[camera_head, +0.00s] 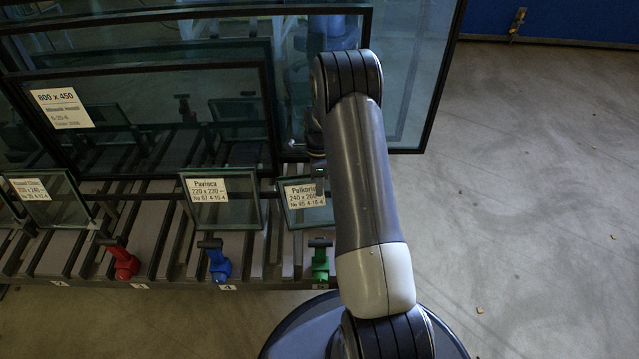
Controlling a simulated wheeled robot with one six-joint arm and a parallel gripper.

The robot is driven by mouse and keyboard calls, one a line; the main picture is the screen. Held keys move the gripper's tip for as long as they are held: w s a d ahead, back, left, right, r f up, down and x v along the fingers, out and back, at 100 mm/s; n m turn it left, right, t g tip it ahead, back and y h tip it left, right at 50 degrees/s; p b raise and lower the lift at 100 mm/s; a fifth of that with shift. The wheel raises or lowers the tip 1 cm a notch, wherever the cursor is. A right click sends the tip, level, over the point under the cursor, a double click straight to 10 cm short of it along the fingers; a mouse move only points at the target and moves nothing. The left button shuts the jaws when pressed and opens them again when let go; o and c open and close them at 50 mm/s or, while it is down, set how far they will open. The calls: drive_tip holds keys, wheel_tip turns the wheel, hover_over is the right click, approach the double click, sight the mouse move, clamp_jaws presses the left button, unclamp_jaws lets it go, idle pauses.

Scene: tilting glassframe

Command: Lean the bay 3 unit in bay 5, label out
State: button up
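A small framed glass unit (293,216) with a white label facing me, reading roughly "Peikko… 240 x 200", leans above the green clamp (320,264) at bay 5. Its label faces out and its right side is partly hidden by my arm. My gripper (319,180) is at this unit's upper edge, with a grey finger overlapping its top right. The other finger is hidden, so I cannot tell whether it is shut on the unit. Above the red clamp (124,263), the bay that seems to be 3 shows no small unit standing in its front slot.
A small unit labelled "Pavoca" (240,214) leans above the blue clamp (218,262) at bay 4. Another small labelled unit (62,206) stands at the left. Large glass panes, one labelled 800 x 450 (205,105), stand behind. Open floor (540,200) lies to the right.

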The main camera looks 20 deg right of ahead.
drive_tip(key=o, duration=0.5)
drive_tip(key=shift+a+f, duration=0.1)
drive_tip(key=shift+f, duration=0.05)
drive_tip(key=shift+o, duration=0.2)
drive_tip(key=p+v, duration=0.3)
drive_tip(key=v, duration=0.7)
drive_tip(key=shift+r+p, duration=0.35)
drive_tip(key=shift+r, duration=0.05)
drive_tip(key=shift+w, duration=0.15)
drive_tip(key=b+x, duration=0.3)
drive_tip(key=x, duration=0.7)
drive_tip(key=shift+f+b, duration=0.35)
drive_tip(key=shift+s+r+p, duration=0.3)
drive_tip(key=shift+r, duration=0.05)
